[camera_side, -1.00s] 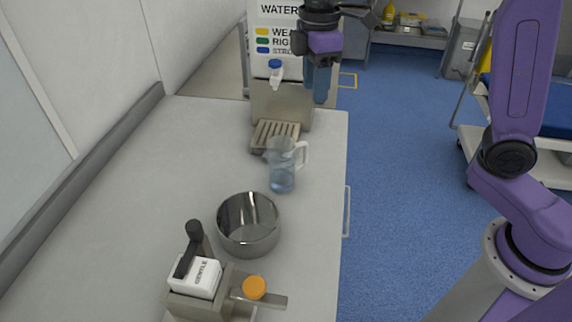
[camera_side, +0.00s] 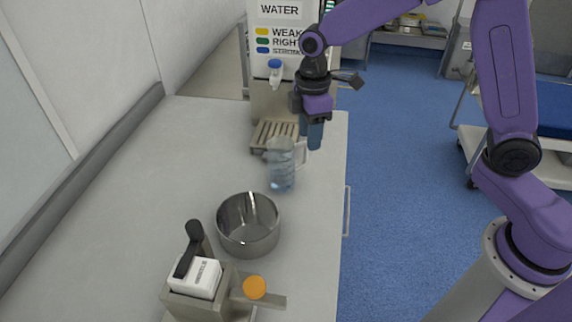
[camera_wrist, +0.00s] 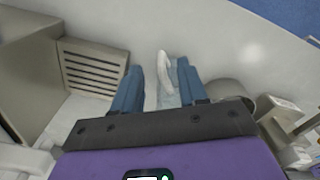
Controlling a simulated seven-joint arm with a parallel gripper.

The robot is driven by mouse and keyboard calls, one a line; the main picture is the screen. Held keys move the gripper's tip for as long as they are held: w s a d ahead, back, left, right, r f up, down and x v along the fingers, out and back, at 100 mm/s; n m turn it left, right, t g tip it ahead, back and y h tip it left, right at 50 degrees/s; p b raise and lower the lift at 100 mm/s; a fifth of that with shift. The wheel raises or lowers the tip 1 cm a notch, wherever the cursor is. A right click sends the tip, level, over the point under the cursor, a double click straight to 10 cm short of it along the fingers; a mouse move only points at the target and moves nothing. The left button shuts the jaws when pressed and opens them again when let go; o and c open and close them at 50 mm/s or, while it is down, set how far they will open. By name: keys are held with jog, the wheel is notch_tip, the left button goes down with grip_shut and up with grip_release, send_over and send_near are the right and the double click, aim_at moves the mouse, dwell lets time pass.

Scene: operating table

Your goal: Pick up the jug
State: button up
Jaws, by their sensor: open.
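The clear jug (camera_side: 281,168), with bluish water in it, stands upright on the counter in front of the dispenser's drip tray. Its handle (camera_side: 302,154) points right in the side view. My gripper (camera_side: 312,136) points down just above and beside the handle, with blue fingers apart and nothing held. In the wrist view the handle (camera_wrist: 165,72) shows between the two fingers (camera_wrist: 158,84) of my gripper. Most of the jug's body is hidden there behind the gripper's palm, and I cannot tell whether a finger touches it.
The water dispenser (camera_side: 280,50) with its slatted drip tray (camera_side: 274,134) stands behind the jug. A steel bowl (camera_side: 248,224) is in front of it, and a device with an orange knob (camera_side: 254,288) is nearer. The counter (camera_side: 140,200) is clear to the left.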

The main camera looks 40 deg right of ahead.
aim_at(306, 150)
jog(key=shift+a+f, duration=0.15)
jog(key=shift+f, duration=1.15)
jog(key=shift+a+f, duration=0.15)
jog(key=shift+f, duration=1.15)
grip_shut()
